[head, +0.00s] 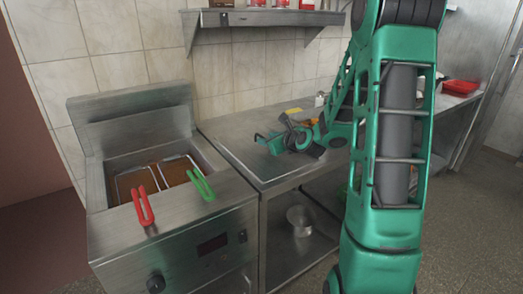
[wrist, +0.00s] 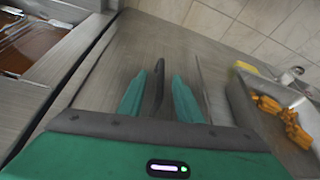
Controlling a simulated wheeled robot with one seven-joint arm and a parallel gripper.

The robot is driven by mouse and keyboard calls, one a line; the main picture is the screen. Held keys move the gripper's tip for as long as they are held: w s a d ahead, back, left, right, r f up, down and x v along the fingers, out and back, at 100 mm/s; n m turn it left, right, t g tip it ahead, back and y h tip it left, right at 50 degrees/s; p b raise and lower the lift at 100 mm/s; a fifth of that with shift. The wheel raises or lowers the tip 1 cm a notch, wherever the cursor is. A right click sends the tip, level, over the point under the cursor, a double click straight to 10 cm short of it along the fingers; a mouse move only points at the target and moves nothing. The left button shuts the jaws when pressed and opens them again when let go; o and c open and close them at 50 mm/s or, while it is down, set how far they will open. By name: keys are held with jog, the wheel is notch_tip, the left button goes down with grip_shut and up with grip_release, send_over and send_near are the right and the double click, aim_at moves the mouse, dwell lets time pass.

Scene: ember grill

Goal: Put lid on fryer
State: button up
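The fryer (head: 175,220) stands at the left in the head view, its oil well open on top. Two baskets with a red handle (head: 144,207) and a green handle (head: 201,184) sit in it. In the wrist view a flat metal lid (wrist: 185,48) lies on the counter, with a dark upright handle (wrist: 158,88). My gripper (wrist: 157,92) is open, one green finger on each side of the handle, with small gaps visible. In the head view my gripper (head: 272,142) is low over the counter right of the fryer, hiding much of the lid.
The steel counter (head: 285,178) runs right from the fryer. A tray of orange food (wrist: 285,118) and a yellow item (wrist: 247,68) lie right of my gripper. A wall shelf (head: 260,17) hangs above. A metal pot (head: 300,220) stands on the lower shelf.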

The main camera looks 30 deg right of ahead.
jog(key=x, duration=0.5)
jog(key=shift+c, duration=0.6)
grip_shut()
